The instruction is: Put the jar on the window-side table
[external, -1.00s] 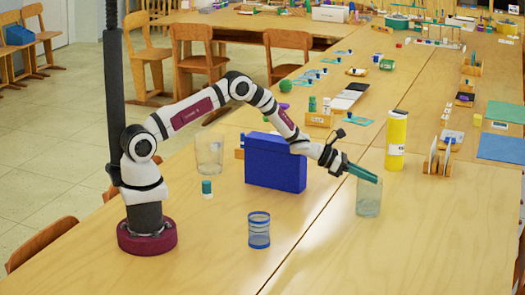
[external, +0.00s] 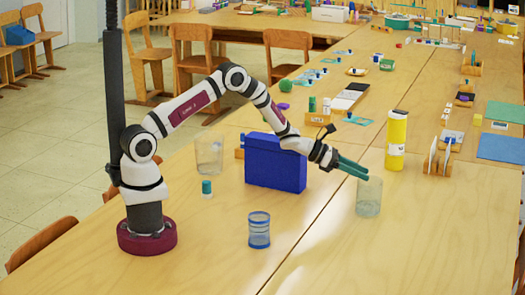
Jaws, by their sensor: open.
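A clear glass jar (external: 369,198) stands upright on the right-hand wooden table (external: 400,245), just past the seam between the tables. My gripper (external: 354,170) has teal fingers and is open. Its fingertips are at the jar's upper left rim; I cannot tell whether they touch it. Another clear glass vessel (external: 209,157) stands on the left-hand table (external: 205,265), behind a small teal-capped bottle. No window is in view, so I cannot tell from it which table is window-side.
A blue box (external: 275,165) stands beneath my forearm. A blue-banded glass (external: 259,231) stands in front of it. A yellow canister (external: 396,140) and a wooden rack (external: 438,160) stand behind the jar. The front right tabletop is clear.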

